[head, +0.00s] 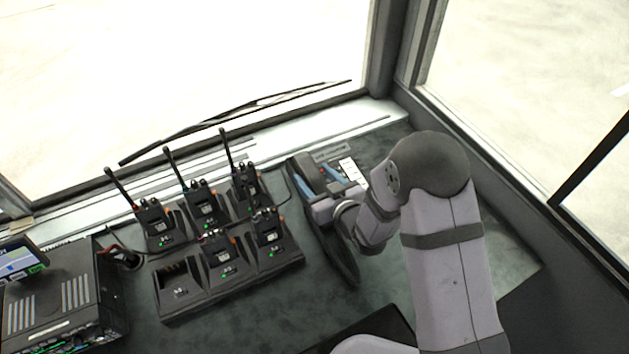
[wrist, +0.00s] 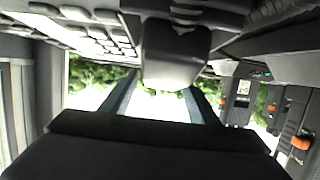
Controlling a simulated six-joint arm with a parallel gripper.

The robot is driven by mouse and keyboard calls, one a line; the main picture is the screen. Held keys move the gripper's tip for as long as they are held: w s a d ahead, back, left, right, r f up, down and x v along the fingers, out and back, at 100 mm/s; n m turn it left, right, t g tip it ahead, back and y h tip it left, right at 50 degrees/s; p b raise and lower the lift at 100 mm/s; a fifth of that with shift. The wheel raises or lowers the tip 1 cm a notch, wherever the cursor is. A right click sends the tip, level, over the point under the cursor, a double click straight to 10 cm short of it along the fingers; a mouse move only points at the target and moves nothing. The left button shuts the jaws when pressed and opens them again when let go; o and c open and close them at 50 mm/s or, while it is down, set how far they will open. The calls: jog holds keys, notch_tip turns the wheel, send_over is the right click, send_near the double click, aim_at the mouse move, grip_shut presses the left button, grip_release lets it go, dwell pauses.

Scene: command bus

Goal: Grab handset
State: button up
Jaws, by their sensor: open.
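The desk phone unit (head: 345,262) sits on the dashboard right of the radio dock, partly hidden by my wrist. My gripper (head: 328,184) is over its upper part with blue-edged fingers apart. In the wrist view, my gripper (wrist: 163,100) is open, with one finger on each side of the rounded end of a dark handset (wrist: 174,58). I cannot tell whether the fingers touch it.
A charging dock (head: 185,310) holds several handheld radios (head: 205,210) with upright antennas, left of my gripper; one front slot is empty. A black console (head: 60,298) stands at far left. The windscreen ledge (head: 345,124) runs behind. Some dashboard is clear in front of the dock.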

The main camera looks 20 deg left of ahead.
aim_at(315, 178)
jog(key=c, duration=1.2)
jog(key=shift+c, duration=0.2)
jog(key=shift+r, duration=0.2)
jog(key=shift+r+b, duration=0.55)
jog(key=shift+r, duration=4.3)
